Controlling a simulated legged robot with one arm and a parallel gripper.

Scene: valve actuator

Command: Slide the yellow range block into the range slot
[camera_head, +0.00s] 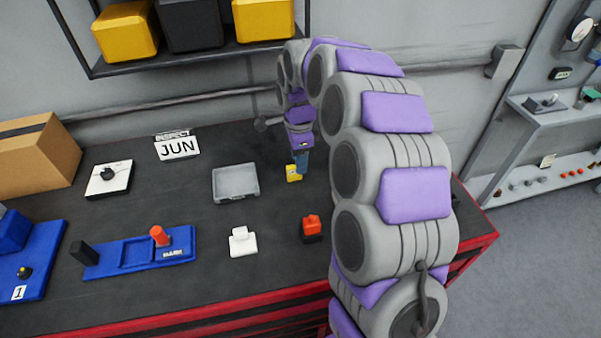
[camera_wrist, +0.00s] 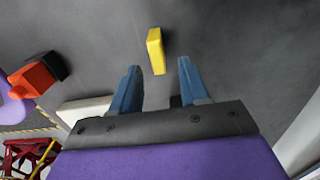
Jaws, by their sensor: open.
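The yellow block (camera_head: 293,173) lies on the dark tabletop, just by my gripper (camera_head: 301,163). In the wrist view the yellow block (camera_wrist: 155,50) is ahead of the two blue fingers, roughly centred between their tips. My gripper (camera_wrist: 158,65) is open, with nothing between the fingers. A blue panel (camera_head: 140,268) lies at the front left of the table, with rectangular recesses, a black block at its left end and an orange-red knob at its right.
A grey tray (camera_head: 236,183) lies left of the yellow block. A white block (camera_head: 243,241) and a red-and-black block (camera_head: 312,229) stand nearer the front. A JUN sign (camera_head: 178,146), a white plate with a black knob (camera_head: 109,179) and a cardboard box (camera_head: 38,155) stand farther left.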

